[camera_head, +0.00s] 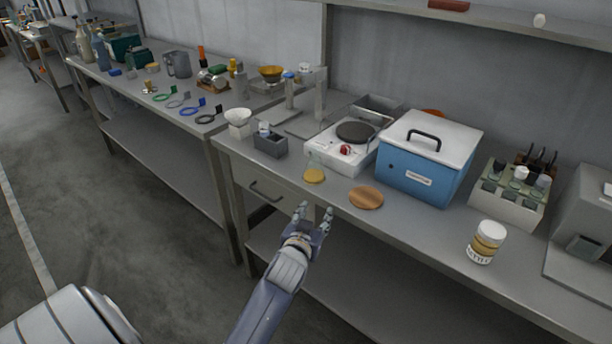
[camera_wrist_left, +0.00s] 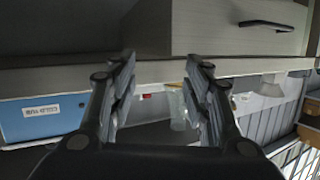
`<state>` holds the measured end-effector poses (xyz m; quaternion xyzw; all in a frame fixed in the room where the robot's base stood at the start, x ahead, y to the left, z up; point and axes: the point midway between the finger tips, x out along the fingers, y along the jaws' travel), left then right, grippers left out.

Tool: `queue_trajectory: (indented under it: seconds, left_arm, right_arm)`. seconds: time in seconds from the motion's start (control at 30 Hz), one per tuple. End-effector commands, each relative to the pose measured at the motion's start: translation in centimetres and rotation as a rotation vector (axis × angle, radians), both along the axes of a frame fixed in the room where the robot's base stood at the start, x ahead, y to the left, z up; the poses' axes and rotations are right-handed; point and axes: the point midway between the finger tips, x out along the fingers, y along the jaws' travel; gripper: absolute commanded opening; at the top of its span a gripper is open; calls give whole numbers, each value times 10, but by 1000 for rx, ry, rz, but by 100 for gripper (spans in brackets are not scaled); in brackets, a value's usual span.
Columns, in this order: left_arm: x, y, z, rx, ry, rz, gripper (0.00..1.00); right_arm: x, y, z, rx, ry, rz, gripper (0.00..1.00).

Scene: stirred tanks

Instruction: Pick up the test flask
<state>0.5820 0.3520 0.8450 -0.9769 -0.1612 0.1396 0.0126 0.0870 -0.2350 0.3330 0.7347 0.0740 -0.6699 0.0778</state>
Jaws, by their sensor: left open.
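The test flask (camera_head: 314,174), a small clear conical flask with yellow liquid at its base, stands upright on the near edge of the bench in the head view. In the left wrist view a pale, see-through glass shape (camera_wrist_left: 178,108) shows between the fingers, partly covered by one finger; it appears to be the flask. My left gripper (camera_head: 316,210) is open and empty, just in front of the bench edge and apart from the flask. Its spread fingers also show in the wrist view (camera_wrist_left: 160,80). My right gripper is not in view.
A round wooden disc (camera_head: 366,198) lies right of the flask. A white hotplate (camera_head: 335,155) stands behind it, a grey block (camera_head: 271,146) to its left, and a blue box (camera_head: 423,165) to its right. A labelled jar (camera_head: 486,243) stands farther right. A drawer (camera_head: 262,187) is below the bench top.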

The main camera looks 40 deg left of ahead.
Motion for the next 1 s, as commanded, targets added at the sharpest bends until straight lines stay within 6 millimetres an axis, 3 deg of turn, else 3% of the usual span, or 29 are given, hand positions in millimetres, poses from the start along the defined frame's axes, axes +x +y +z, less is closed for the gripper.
queue_trajectory:
  seconds: [0.03, 0.1, 0.2, 0.27, 0.6, 0.87, 1.0]
  left_arm:
    - [9, 11, 34, 7, -84, 25, 45]
    - [14, 23, 70, 17, -170, 51, 45]
    - [16, 33, 103, 27, -249, 75, 45]
    - [17, 37, 113, 31, -272, 81, 45]
    - [58, 55, 117, 33, -281, 83, 45]
    - [73, 61, 118, 34, -281, 83, 45]
    - [90, 66, 118, 32, -282, 82, 45]
  right_arm:
    - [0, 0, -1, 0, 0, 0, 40]
    - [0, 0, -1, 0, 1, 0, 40]
    - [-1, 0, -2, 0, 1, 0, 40]
    - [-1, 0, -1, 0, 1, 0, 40]
    - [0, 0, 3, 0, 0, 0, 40]
    - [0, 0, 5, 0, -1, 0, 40]
    - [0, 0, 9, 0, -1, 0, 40]
